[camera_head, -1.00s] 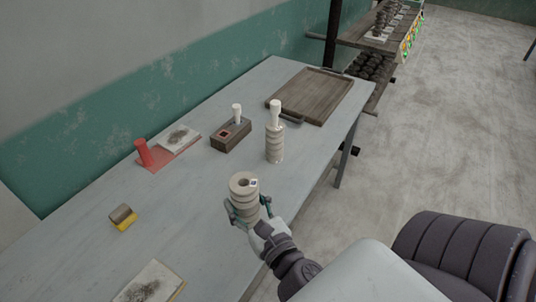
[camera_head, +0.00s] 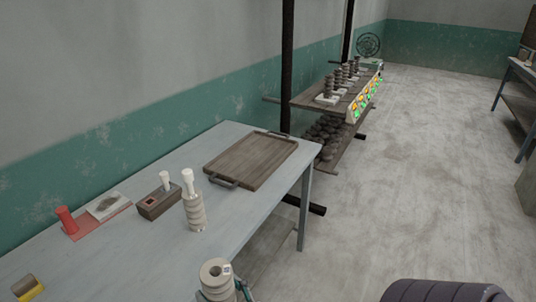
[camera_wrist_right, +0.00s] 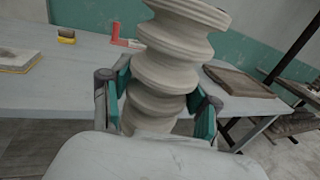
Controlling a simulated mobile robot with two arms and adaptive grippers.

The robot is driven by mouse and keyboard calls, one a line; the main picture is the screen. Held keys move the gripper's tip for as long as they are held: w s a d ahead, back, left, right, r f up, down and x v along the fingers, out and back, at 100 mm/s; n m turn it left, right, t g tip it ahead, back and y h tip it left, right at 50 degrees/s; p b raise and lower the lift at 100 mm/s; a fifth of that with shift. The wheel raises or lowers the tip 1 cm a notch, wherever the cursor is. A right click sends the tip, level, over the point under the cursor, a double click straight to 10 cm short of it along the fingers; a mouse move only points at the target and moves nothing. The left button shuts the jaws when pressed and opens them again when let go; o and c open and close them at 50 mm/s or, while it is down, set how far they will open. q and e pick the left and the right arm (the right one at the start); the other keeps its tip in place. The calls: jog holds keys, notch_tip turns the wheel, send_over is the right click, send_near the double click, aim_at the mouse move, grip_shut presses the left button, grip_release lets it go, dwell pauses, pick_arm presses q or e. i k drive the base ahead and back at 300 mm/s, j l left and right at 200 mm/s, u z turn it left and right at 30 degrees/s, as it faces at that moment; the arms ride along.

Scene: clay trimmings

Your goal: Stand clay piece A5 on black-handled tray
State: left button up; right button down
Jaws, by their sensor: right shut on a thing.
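A ribbed pale clay piece (camera_head: 215,277) stands upright in my right gripper (camera_head: 226,294), at the bottom of the head view. It has a hole in its top and a small tag too small to read. In the right wrist view, the green-padded fingers of the gripper (camera_wrist_right: 161,103) are shut around the ribbed piece (camera_wrist_right: 165,72). The black-handled wooden tray (camera_head: 250,160) lies flat and empty at the far end of the table, apart from the gripper. My left gripper is not in view.
A shelf (camera_head: 310,103) stands beyond.

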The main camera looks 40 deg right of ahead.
aim_at(250, 159)
jog(key=i+l+u, duration=0.15)
jog(key=l, duration=0.7)
jog(key=l+u, duration=0.1)
jog(key=l, duration=0.75)
jog(key=i+l, duration=0.2)
jog(key=i, duration=0.15)
jog(key=i+l+u, duration=0.1)
jog(key=i, duration=0.25)
jog(key=l, duration=0.1)
